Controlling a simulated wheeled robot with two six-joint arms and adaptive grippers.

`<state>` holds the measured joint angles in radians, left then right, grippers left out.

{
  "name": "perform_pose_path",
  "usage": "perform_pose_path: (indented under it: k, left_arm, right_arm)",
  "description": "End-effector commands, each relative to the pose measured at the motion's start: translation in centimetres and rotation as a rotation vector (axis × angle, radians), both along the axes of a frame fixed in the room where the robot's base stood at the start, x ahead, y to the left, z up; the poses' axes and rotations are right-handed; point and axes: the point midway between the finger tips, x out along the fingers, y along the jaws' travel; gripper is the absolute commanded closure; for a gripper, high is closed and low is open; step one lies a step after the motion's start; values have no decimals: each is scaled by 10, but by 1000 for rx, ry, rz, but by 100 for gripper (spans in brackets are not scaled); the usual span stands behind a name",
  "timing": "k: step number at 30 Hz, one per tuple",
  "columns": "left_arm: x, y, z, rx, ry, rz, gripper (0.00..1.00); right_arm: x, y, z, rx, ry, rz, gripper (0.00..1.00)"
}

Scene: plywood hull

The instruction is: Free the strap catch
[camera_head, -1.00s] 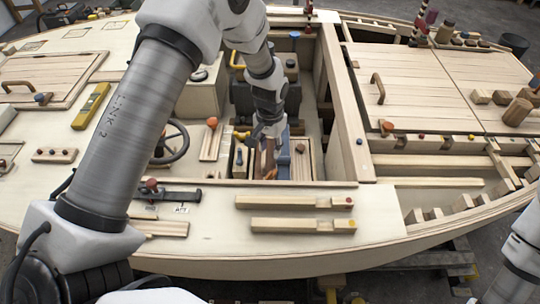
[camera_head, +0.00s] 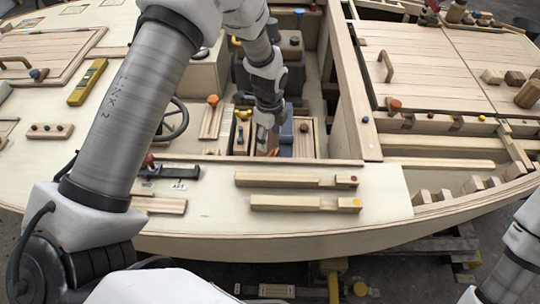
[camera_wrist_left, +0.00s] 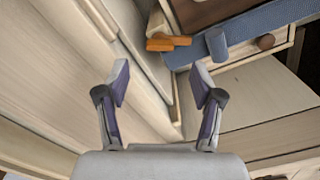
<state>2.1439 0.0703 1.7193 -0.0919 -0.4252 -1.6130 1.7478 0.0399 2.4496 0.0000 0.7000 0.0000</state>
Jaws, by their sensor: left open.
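A blue strap (camera_wrist_left: 250,30) runs over a brown-topped box (camera_wrist_left: 205,12) in the left wrist view. An orange catch piece (camera_wrist_left: 168,43) sits at the box's edge, beside the strap's end. In the head view the strap (camera_head: 287,128) shows in the sunken well, partly hidden by my arm. My left gripper (camera_wrist_left: 160,84) is open and empty, its fingers apart. In the wrist view the orange piece and strap lie beyond the fingertips, up and to the right, with no contact visible. In the head view the left gripper (camera_head: 265,119) hangs over the well. My right gripper is out of frame.
The well has a wooden side wall (camera_head: 350,100) at right and a front rim (camera_head: 290,162). A steering wheel (camera_head: 172,120) stands left of it. Two notched wooden bars (camera_head: 290,180) lie on the deck in front. A black latch (camera_head: 170,171) is at front left.

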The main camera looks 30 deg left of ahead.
Motion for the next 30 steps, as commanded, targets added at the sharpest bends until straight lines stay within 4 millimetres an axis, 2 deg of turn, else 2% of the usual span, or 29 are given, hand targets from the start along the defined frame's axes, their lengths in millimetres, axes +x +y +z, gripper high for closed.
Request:
perform_pose_path:
  k: [2,12,21,22,26,27,30]
  left_arm:
    - [0,0,-7,0,2,1,33]
    - [0,0,-66,0,1,4,33]
    - [0,0,-73,1,-1,4,33]
    - [0,0,-73,1,-1,4,40]
    - [0,0,-73,1,0,4,86]
    - [0,0,-73,1,0,4,93]
    - [0,0,-73,1,0,4,93]
  right_arm:
    - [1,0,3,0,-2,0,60]
    - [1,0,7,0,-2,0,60]
    - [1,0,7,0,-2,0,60]
    - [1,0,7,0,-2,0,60]
    - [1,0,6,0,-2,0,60]
    - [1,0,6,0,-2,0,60]
    - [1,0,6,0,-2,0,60]
